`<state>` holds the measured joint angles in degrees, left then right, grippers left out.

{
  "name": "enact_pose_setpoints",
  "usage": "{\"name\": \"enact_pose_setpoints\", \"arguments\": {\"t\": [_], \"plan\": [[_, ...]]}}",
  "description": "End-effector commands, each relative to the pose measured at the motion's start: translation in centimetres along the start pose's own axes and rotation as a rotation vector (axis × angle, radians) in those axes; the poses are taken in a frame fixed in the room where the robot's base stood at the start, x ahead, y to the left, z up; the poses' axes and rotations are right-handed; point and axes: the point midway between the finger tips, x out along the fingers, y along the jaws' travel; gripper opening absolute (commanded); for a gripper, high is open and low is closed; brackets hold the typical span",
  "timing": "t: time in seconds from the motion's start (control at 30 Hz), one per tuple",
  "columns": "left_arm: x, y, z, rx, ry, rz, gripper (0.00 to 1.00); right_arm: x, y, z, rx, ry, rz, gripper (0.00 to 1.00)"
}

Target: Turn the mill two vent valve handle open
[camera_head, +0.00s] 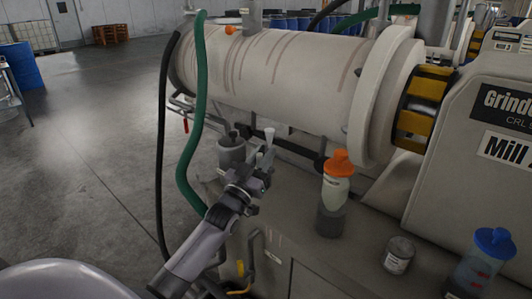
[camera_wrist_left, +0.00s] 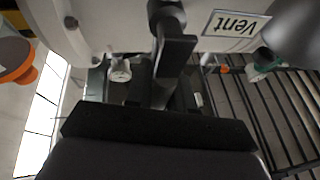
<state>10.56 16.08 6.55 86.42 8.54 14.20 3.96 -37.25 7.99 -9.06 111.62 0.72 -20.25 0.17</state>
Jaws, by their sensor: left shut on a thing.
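In the left wrist view my gripper's dark jaws (camera_wrist_left: 160,100) hide the handle's lower end. In the head view the handle cannot be told apart from the gripper and nearby fittings. My right gripper is not in view.
A green hose (camera_head: 190,130) and a black hose (camera_head: 163,130) hang left of my gripper. An orange-capped bottle (camera_head: 337,188), a small jar (camera_head: 398,255) and a blue-lidded container (camera_head: 478,272) stand on the mill's base to the right. The floor (camera_head: 90,150) at left is open.

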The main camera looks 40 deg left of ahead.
Motion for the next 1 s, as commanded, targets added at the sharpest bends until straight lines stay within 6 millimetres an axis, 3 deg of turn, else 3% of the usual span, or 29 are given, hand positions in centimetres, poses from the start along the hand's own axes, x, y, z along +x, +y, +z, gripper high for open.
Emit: {"name": "enact_pose_setpoints", "arguments": {"t": [0.67, 0.7, 0.77, 1.0], "plan": [[0.0, -0.4, 0.21, -0.06, -0.016, -0.025, 0.0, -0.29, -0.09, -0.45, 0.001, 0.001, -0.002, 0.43], [0.0, -0.39, 0.21, -0.06, -0.016, -0.025, 0.29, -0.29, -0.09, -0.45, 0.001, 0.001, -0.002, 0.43], [0.0, -0.39, 0.2, -0.06, -0.016, -0.025, 0.43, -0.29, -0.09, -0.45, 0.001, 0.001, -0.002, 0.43], [0.02, -0.36, 0.13, -0.057, -0.014, -0.024, 0.43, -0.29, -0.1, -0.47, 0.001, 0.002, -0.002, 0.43]]}}
